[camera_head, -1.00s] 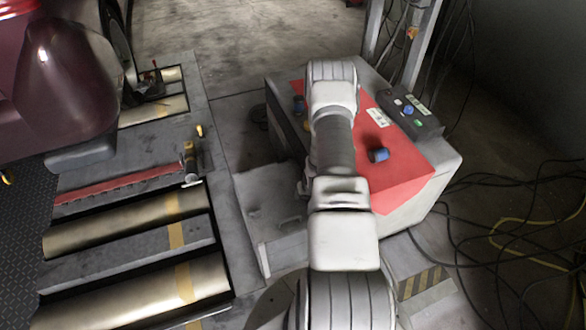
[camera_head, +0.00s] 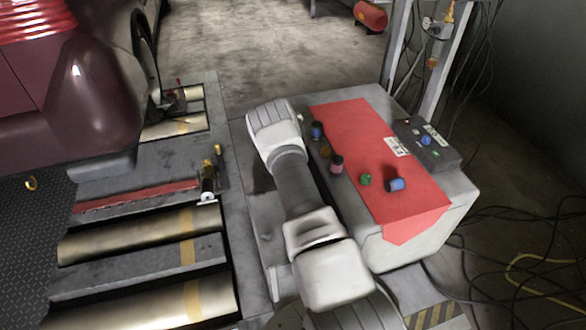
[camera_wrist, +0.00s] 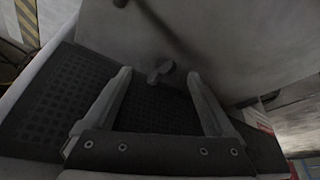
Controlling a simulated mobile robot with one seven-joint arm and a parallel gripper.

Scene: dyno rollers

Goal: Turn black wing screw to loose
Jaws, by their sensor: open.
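In the wrist view, a small dark grey knob with wing-like lobes (camera_wrist: 160,71), which looks like the wing screw, sits at the lower edge of a plain grey panel. My gripper (camera_wrist: 158,76) is open, with one finger on each side of the knob. The knob appears between the fingertips, but I cannot tell how far it is in depth. No contact is visible. In the head view my arm hides the gripper, and the wing screw is not seen there.
A dark perforated grille (camera_wrist: 70,95) lies behind the fingers. In the head view, a cabinet with a red cloth (camera_head: 375,150) carries several small coloured spools and a control box (camera_head: 430,143). Rollers (camera_head: 130,237) and a car (camera_head: 105,110) are left.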

